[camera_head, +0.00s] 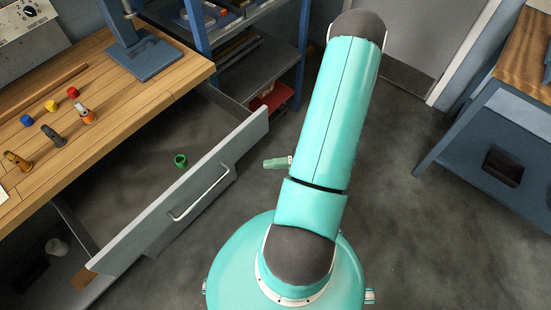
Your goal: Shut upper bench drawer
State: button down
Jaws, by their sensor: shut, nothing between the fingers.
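The upper bench drawer (138,240) stands pulled out from the wooden workbench. Its grey front panel faces right and carries a pale bar handle (202,192). A small green ring (180,160) lies inside the drawer. My teal arm rises to the right of the drawer. The rest of the gripper is hidden behind my arm.
The bench top (100,130) holds several small coloured pieces and a blue stand (142,60). A blue shelf rack (250,60) with a red bin (270,98) stands beyond the drawer. Another blue bench (490,130) is at the right.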

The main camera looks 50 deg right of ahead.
aim_at(228, 159)
jog(key=x, duration=0.3)
jog(key=w+d+x, duration=0.1)
jog(key=x, duration=0.4)
jog(key=shift+w, duration=0.9)
jog(key=shift+w, duration=0.1)
jog(key=w, duration=2.5)
jog(key=shift+w, duration=0.85)
jog(key=shift+w+r, duration=0.1)
jog(key=shift+w, duration=0.05)
